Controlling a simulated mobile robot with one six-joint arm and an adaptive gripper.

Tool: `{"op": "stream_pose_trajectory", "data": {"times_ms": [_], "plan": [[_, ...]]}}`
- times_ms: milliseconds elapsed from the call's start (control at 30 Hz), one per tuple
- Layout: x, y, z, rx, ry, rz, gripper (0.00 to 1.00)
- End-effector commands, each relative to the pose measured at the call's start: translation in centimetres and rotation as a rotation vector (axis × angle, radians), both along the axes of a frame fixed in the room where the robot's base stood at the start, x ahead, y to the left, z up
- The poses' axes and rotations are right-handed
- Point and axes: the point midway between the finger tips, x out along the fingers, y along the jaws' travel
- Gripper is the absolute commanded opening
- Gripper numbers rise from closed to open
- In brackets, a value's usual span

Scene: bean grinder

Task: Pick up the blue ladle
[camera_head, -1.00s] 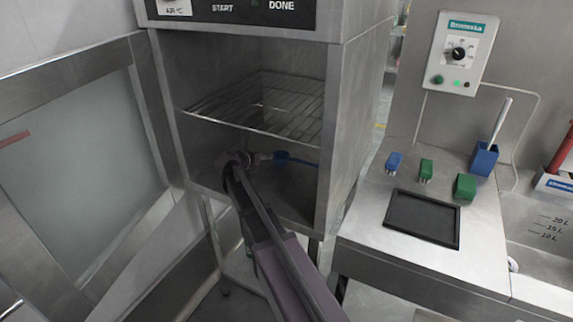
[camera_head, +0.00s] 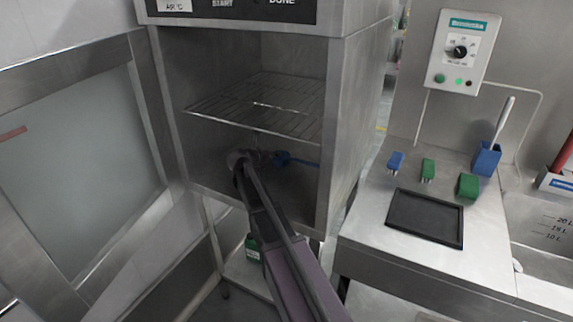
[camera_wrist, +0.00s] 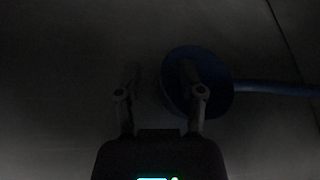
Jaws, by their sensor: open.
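The blue ladle (camera_head: 283,158) lies on the floor of the open steel cabinet, below the wire shelf. Its handle points right. In the dark wrist view, the ladle's round bowl (camera_wrist: 215,97) is right of centre and its handle runs to the right edge. My gripper (camera_head: 262,158) reaches into the cabinet just left of the ladle. In the wrist view my gripper (camera_wrist: 160,75) has its fingers apart. The right finger overlaps the bowl in the picture, and the left finger is left of it. I cannot tell whether they touch.
The wire shelf (camera_head: 265,105) spans the cabinet above my gripper. The cabinet's right wall (camera_head: 345,140) stands close to the ladle's handle. The open glass door (camera_head: 75,170) is at left. A steel counter (camera_head: 365,240) with blue and green items is at right.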

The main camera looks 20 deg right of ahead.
Motion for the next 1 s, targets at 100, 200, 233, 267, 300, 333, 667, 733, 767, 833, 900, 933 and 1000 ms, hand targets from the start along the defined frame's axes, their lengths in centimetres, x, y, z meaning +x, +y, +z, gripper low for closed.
{"op": "stream_pose_trajectory", "data": {"times_ms": [100,200,233,267,300,333,667,733,767,833,900,933,1000], "plan": [[-0.02,-0.02,0.01,0.000,0.000,0.000,0.51],[-0.03,-0.03,0.01,0.000,0.000,-0.001,0.51],[-0.03,-0.04,0.01,0.000,0.000,-0.001,0.51],[-0.03,-0.04,0.01,0.000,0.000,-0.001,0.51],[-0.04,-0.05,0.01,0.000,0.000,-0.001,0.51],[-0.04,-0.05,0.01,0.000,0.000,-0.001,0.51],[-0.04,-0.09,0.01,0.000,0.001,-0.002,0.00],[-0.04,-0.11,0.02,-0.001,0.000,-0.002,0.00],[-0.05,-0.11,0.02,-0.001,0.000,-0.002,0.00],[-0.05,-0.13,0.02,-0.001,0.000,-0.002,0.00],[-0.05,-0.13,0.03,-0.001,0.000,-0.002,0.00],[-0.05,-0.14,0.04,-0.001,0.000,-0.002,0.00],[-0.06,-0.15,0.11,-0.001,0.000,-0.002,0.00]]}}
